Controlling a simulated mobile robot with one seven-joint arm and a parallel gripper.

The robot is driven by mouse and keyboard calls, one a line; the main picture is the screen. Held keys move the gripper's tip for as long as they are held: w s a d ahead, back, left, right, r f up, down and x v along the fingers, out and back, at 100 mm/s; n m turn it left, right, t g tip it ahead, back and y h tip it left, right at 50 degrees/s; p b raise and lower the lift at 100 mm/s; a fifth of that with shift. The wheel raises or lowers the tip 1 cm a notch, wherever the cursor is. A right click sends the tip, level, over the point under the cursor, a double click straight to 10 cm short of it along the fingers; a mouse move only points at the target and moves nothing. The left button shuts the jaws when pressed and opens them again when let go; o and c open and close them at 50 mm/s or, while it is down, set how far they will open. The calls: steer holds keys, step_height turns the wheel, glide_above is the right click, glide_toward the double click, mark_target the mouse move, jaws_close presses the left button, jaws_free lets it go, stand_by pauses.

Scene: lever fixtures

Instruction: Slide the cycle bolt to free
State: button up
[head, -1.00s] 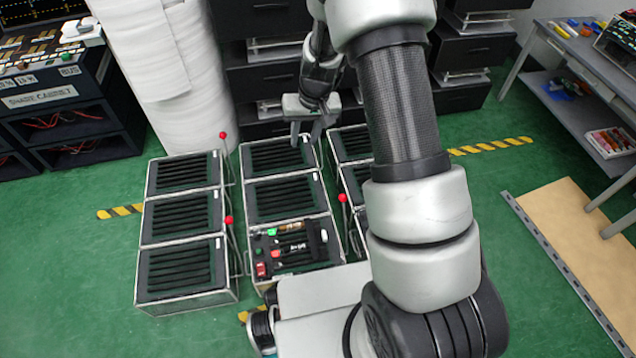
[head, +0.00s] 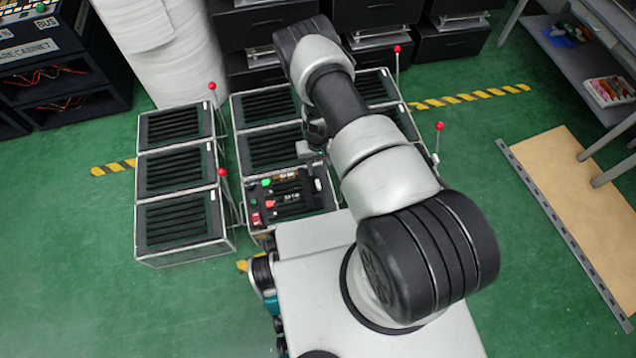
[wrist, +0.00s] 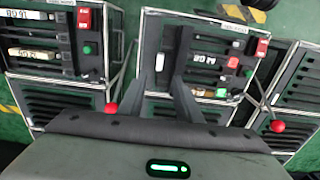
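The control panel (head: 285,212) on the front middle crate carries a red block, a green button and pale label strips. It also shows in the wrist view (wrist: 210,42), turned around. I cannot read which part is the cycle bolt; a dark upright bar with a small pale knob (head: 318,184) at the panel's right side may be it. My gripper (wrist: 169,70) is over that side of the panel in the wrist view, fingers apart with a gap between them. Contact with the bar cannot be told. In the head view my arm hides most of the gripper.
Red-ball levers stand beside the crates, at the left row (head: 221,173) and right row (head: 438,127). Two show close by my gripper in the wrist view (wrist: 111,108). A second panel (wrist: 50,45) is at left there.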

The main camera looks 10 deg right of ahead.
mark_target(318, 183)
step_height(318, 183, down, 11)
steer(key=b, duration=0.3)
steer(key=shift+f+b, duration=0.2)
steer(key=shift+b, duration=0.1)
